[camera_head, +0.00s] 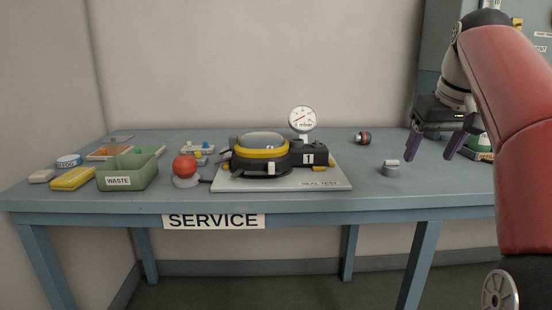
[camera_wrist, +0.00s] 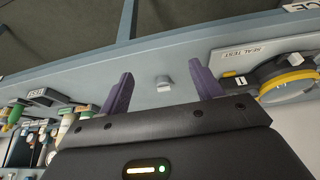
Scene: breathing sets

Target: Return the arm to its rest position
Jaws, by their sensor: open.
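My gripper (camera_head: 434,146) hangs above the right part of the bench at the end of my red and grey arm. Its two purple fingers are spread apart, with nothing between them in the head view. The wrist view also shows the gripper (camera_wrist: 165,82) with its fingers wide apart. A small grey knob-like part (camera_head: 391,168) stands on the bench to the left of and below the fingers. It appears beyond the fingertips in the wrist view (camera_wrist: 163,84), apart from them.
The blue-grey bench (camera_head: 300,203) carries a seal-test plate (camera_head: 325,184) with a mask and gauge (camera_head: 303,119). A green waste bin (camera_head: 127,172), red ball (camera_head: 184,166) and yellow sponge (camera_head: 73,179) are at left. A red-black part (camera_head: 363,138) lies behind. Several bottles and gauges stand near the gripper.

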